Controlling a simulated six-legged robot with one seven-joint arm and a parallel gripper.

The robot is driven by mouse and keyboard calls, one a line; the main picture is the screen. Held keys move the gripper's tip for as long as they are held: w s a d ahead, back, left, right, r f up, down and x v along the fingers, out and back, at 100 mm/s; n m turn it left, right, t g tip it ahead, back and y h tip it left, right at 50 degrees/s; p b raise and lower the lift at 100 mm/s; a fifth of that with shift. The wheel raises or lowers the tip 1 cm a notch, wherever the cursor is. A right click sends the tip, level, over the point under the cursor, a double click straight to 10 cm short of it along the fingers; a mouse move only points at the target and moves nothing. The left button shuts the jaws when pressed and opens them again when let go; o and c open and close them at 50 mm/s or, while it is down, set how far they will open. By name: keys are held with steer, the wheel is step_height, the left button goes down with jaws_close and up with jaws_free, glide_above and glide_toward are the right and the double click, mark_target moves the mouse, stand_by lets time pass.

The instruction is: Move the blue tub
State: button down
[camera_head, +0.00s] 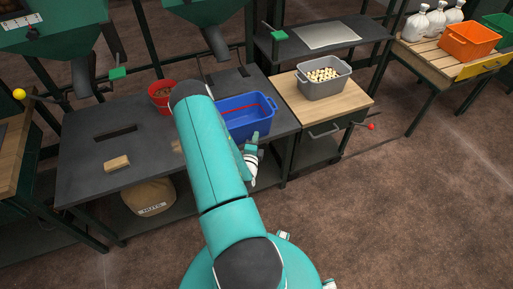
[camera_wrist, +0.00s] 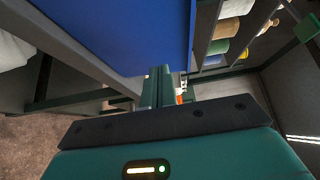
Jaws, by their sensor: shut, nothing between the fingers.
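The blue tub (camera_head: 252,127) stands on the dark workbench, partly hidden behind my arm in the head view. Its inside looks empty where it shows, and a red line runs along it. In the wrist view a plain blue wall (camera_wrist: 125,30) of the tub fills the upper middle. My gripper (camera_head: 253,143) is at the tub's near side, by its front right part, mostly hidden by my arm. In the wrist view the gripper's fingers (camera_wrist: 160,85) are together with nothing between them, close to the lower edge of the blue wall. I cannot tell whether they touch it.
A red bucket (camera_head: 160,95) stands left of the tub, and a tan block (camera_head: 117,163) lies at the bench's front left. A grey tub (camera_head: 323,87) of pale pieces sits on the wooden-topped cart to the right. An orange crate (camera_head: 468,42) is farther right. Green hoppers hang above.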

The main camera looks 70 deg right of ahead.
steer(key=shift+w+d, duration=0.6)
steer(key=shift+w, duration=0.25)
steer(key=w+d, duration=0.2)
steer(key=w, duration=0.1)
steer(key=w+d, duration=0.2)
steer(key=w, duration=0.1)
steer(key=w+d, duration=0.2)
steer(key=w, duration=0.1)
steer(key=shift+w+d, duration=0.1)
steer(key=shift+d, duration=0.05)
